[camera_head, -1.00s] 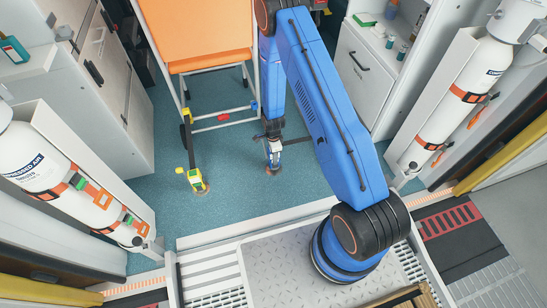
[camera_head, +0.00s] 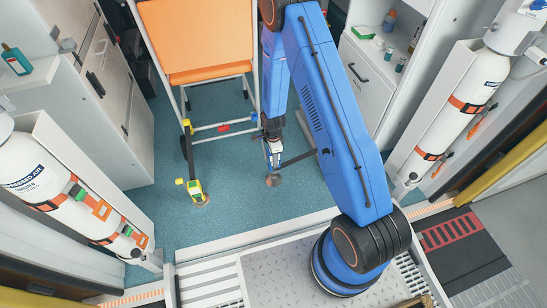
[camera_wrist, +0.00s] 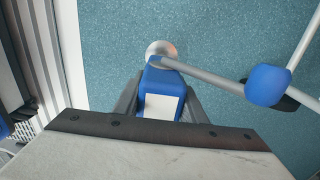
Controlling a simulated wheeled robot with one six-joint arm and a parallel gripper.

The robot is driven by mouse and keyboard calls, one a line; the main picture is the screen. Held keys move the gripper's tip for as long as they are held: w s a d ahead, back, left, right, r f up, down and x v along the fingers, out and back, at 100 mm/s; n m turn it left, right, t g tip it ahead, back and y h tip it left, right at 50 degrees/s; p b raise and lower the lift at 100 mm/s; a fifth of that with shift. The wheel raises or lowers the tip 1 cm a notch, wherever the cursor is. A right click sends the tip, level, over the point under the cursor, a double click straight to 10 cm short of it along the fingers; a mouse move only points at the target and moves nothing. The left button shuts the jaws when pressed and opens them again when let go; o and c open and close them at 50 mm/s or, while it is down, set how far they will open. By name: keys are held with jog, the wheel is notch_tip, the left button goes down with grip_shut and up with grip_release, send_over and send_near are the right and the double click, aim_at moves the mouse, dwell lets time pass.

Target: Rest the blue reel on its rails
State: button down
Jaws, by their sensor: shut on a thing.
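My gripper (camera_head: 273,158) hangs low over the teal floor at the right front leg of an orange stretcher (camera_head: 205,75). In the wrist view its two dark fingers are shut on a blue housing (camera_wrist: 162,78) with a white face. A round wheel (camera_wrist: 161,48) shows at the housing's far end; it also shows below the gripper in the head view (camera_head: 273,180). A grey tube runs from the housing to a blue knob (camera_wrist: 268,86). I see no distinct blue reel or rails for it.
A yellow caster (camera_head: 194,186) stands on the floor left of my gripper. Strapped white cylinders stand left (camera_head: 45,180) and right (camera_head: 470,85). A white cabinet (camera_head: 372,75) is at the back right. A raised sill (camera_head: 255,232) lies in front.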

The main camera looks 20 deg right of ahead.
jog(key=shift+r, duration=0.15)
jog(key=shift+r, duration=1.35)
